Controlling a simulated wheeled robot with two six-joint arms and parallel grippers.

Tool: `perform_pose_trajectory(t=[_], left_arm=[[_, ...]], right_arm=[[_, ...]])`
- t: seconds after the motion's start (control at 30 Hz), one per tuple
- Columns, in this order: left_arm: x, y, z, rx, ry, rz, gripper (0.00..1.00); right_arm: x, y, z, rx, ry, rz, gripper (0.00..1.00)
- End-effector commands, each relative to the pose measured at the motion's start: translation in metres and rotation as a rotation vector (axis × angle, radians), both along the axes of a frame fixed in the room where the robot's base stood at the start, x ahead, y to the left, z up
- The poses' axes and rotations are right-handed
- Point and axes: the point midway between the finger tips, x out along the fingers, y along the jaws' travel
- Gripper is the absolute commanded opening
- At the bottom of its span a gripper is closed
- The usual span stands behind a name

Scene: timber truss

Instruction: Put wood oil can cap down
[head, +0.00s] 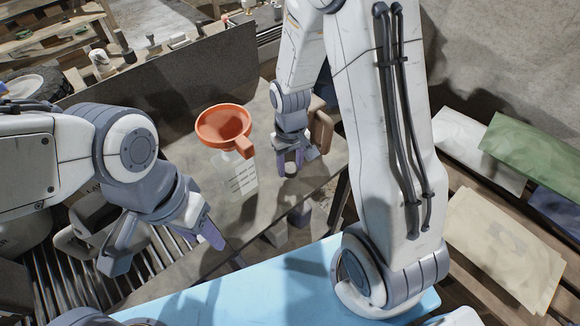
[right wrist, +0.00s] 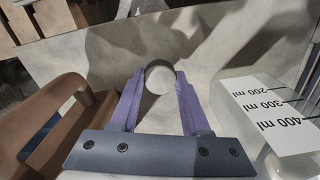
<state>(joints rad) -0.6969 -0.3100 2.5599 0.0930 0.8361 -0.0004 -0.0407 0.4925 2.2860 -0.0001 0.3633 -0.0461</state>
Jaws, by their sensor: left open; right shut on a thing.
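My right gripper (head: 289,168) is low over the grey worktop, fingers pointing down. In the right wrist view its purple fingers (right wrist: 160,85) are shut on a small round pale cap (right wrist: 160,78). I cannot tell whether the cap touches the worktop. The brown wood oil can (head: 321,133) stands right beside this gripper, partly hidden by it in the head view. Its body and handle also show at the left of the right wrist view (right wrist: 45,115). My left gripper (head: 162,252) is open and empty at the front left.
An orange funnel (head: 222,124) sits over a clear measuring container (head: 237,175), left of my right gripper; its scale (right wrist: 275,112) shows in the right wrist view. A dark upright panel (head: 165,88) stands behind. A light blue surface (head: 240,290) lies in front.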

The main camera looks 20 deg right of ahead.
Motion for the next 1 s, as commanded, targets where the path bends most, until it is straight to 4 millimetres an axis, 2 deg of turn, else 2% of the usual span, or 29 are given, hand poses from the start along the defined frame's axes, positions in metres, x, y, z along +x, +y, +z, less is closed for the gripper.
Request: perform_pose_trajectory(t=[0.1, 0.5, 0.53, 0.57, 0.6, 0.87, 1.0], left_arm=[[0.0, 0.0, -0.0001, 0.0, 0.0, 0.0, 0.5], [-0.0001, 0.0001, -0.0036, 0.0, 0.0, 0.0, 0.5], [0.0, 0.0001, -0.0024, 0.0, 0.0, 0.0, 0.5], [0.0, 0.0001, -0.0022, 0.0, 0.0, 0.0, 0.5], [0.0, 0.0001, -0.0022, 0.0, 0.0, 0.0, 0.5], [0.0, 0.0001, -0.002, 0.0, 0.0, 0.0, 0.5], [-0.0001, 0.0, 0.001, 0.0, 0.0, 0.0, 0.5]], right_arm=[[-0.0004, -0.0003, -0.0107, 0.0, 0.001, 0.0, 0.0], [-0.0004, -0.0006, -0.0162, 0.0, 0.0, -0.001, 0.0], [-0.0002, -0.0006, -0.0148, 0.0, 0.0, -0.001, 0.58], [-0.0003, -0.0006, -0.0146, 0.0, 0.0, -0.001, 0.69], [-0.0003, -0.0006, -0.0145, 0.0, 0.0, -0.001, 0.77], [-0.0002, -0.0006, -0.0142, 0.0, -0.001, -0.001, 0.77], [0.0007, -0.0006, -0.0063, 0.0, -0.004, 0.0, 0.77]])
